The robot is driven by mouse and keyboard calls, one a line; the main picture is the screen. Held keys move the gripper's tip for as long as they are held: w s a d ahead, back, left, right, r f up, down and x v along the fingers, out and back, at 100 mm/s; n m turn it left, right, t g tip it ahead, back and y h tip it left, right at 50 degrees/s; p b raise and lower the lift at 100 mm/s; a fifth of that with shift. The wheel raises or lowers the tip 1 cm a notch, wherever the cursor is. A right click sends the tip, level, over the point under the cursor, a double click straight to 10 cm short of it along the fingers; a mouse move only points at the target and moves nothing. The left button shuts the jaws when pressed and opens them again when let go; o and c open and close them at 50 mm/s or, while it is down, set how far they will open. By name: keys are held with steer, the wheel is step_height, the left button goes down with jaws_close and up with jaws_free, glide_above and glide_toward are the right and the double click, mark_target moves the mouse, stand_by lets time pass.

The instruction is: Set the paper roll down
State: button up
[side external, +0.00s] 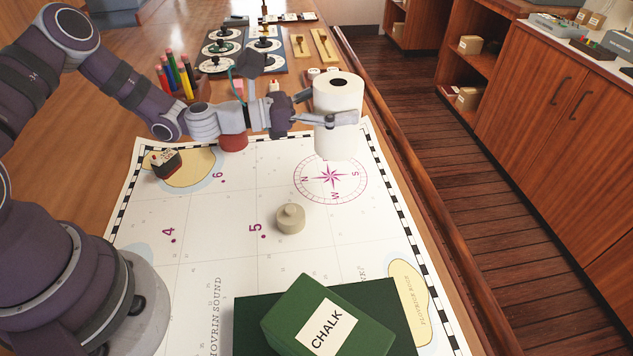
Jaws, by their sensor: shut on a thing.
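The white paper roll (338,98) is upright over the chart, near the compass rose at the far right. My gripper (340,118) is shut on the roll around its middle, coming from the left. The roll's lower end is over the upper part of the compass rose (330,178). I cannot tell whether its bottom touches the chart or is a little above it. The nautical chart (200,225) lies flat on the wooden table.
A beige knobbed weight (290,219) stands mid-chart, and a green CHALK box (325,322) is in front. Behind my gripper are a red round object (233,141), colored pencils (177,78) and a board with black pieces. The table's right edge is close.

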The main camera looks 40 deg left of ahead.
steer(key=a+f+y, duration=0.1)
steer(key=a, duration=0.7)
steer(key=shift+n+t, duration=0.3)
steer(key=shift+t, duration=0.1)
steer(key=f, duration=0.7)
steer(key=shift+s+f, duration=0.3)
steer(key=shift+f, duration=0.05)
steer(key=o, duration=1.2)
steer(key=shift+f, duration=0.15)
